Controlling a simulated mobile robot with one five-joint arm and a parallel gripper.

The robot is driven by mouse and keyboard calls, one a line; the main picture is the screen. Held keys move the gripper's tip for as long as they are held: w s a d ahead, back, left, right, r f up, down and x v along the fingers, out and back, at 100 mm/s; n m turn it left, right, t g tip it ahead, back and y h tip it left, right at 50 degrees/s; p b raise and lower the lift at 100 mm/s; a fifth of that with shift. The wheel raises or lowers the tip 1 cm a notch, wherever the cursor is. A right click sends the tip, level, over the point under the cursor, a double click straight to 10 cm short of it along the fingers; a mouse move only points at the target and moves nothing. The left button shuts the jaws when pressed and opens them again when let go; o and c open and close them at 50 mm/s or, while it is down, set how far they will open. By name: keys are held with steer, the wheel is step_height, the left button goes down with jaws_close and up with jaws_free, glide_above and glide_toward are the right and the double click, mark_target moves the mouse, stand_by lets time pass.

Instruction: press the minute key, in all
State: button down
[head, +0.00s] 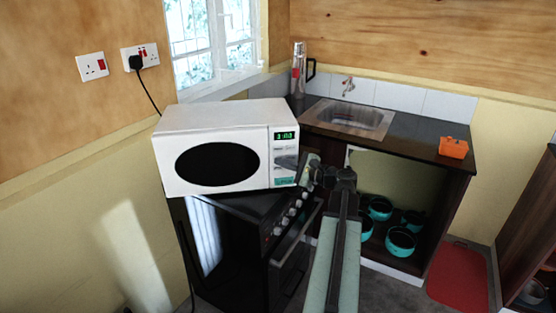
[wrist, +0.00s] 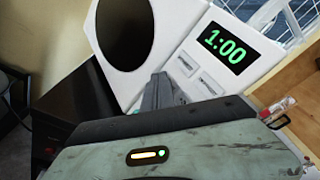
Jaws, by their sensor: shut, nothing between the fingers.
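A white microwave (head: 220,115) with a dark oval window stands on a black stove, and its front also shows in the wrist view (wrist: 172,22). Its green display (wrist: 226,48) reads 1:00 in the wrist view. Below the display are pale keys (wrist: 187,62) with labels too small to read. My gripper (head: 304,166) is at the lower right of the control panel. In the wrist view its shut fingers (wrist: 160,92) point at the panel and hide its lower part. I cannot tell whether the tips touch a key.
The black stove (head: 262,207) with knobs is under the microwave. A sink (head: 348,118), a flask (head: 298,68) and an orange container (head: 453,147) are on the counter to the right. Teal pots (head: 400,242) sit in the open cupboard below. A plugged-in cord (head: 150,98) runs behind the microwave.

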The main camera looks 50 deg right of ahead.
stand_by(0.4)
steer(key=shift+s+a, duration=0.4)
steer(key=shift+s, duration=0.25)
steer(key=s+a, duration=0.1)
steer(key=s, duration=0.1)
steer(key=s+a, duration=0.2)
stand_by(0.9)
